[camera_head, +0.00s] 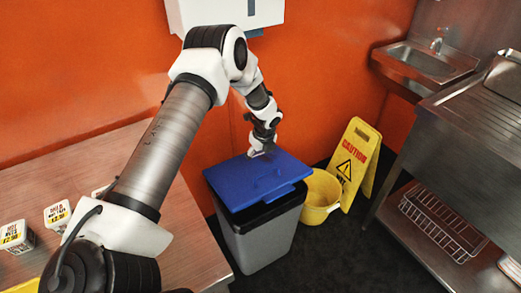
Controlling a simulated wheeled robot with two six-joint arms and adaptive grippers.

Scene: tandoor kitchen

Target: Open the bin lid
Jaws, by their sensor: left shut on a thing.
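The grey bin (262,238) stands on the dark floor against the orange wall. Its blue lid (240,182) lies over the top, a little askew, with a dark strip of the bin's rim showing along the front. A moulded handle shows on the lid's upper face. My left gripper (261,152) points down at the lid's back edge and is shut on the lid there. The fingertips are small and partly hidden, so the exact grip is unclear. My right gripper is not in view.
A yellow bucket (318,197) stands close to the bin's right, with a yellow caution sign (354,163) beyond it. A metal counter (480,125) with a lower shelf is on the right. A table (98,170) with small labelled tubs is at the left.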

